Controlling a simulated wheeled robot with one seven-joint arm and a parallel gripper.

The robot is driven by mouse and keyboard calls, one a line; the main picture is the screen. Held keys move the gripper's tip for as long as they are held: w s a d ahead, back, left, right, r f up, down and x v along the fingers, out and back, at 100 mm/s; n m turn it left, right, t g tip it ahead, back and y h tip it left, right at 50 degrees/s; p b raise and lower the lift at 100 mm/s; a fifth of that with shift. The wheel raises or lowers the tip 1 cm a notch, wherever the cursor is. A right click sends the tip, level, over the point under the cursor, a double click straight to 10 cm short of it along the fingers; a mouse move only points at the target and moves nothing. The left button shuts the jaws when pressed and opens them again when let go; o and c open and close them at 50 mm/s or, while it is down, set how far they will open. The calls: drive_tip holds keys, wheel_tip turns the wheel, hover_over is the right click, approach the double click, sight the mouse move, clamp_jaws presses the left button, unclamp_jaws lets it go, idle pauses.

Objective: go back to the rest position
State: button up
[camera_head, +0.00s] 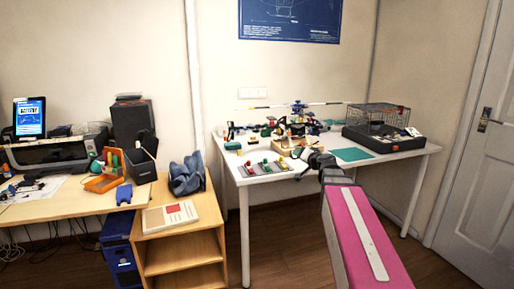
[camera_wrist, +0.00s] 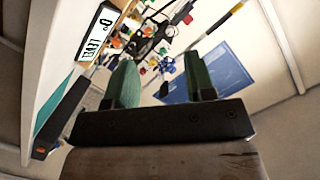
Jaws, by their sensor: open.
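My gripper (camera_wrist: 160,84) shows in the wrist view with its two green fingers apart and nothing between them. In the head view my pink arm reaches from the bottom right toward the white table (camera_head: 426,150), and my gripper (camera_head: 302,158) is at its far end, small and dark, over the table's front part. Exact finger positions there are too small to tell. A helicopter model (camera_head: 298,108) with a long rotor stands at the back of the table, beyond my gripper.
A wire cage on a black base (camera_head: 385,143) stands at the table's right. A green mat (camera_head: 351,154) lies beside it. Colored parts (camera_head: 263,168) sit at the front left. A wooden shelf (camera_head: 184,254) and desk with a printer (camera_head: 52,151) are left. A door (camera_head: 482,165) is right.

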drive_tip(key=s+a+f+n+g+h, duration=0.1)
drive_tip(key=s+f+g, duration=0.4)
drive_tip(key=f, duration=0.4)
drive_tip(key=s+a+f+n+g+h, duration=0.1)
drive_tip(key=s+a+f+g, duration=0.1)
drive_tip(key=s+f, duration=0.5)
drive_tip(key=s+a+f+n+g+h, duration=0.1)
drive_tip(key=s+f+g, duration=0.35)
drive_tip(key=f, duration=0.55)
drive_tip(key=s+d+f+g+h, duration=0.3)
drive_tip(key=s+f, duration=0.2)
drive_tip(key=s, duration=0.3)
drive_tip(key=shift+s+f+h, duration=0.3)
drive_tip(key=shift+f, duration=0.1)
drive_tip(key=shift+d+g, duration=0.1)
drive_tip(key=shift+g, duration=0.15)
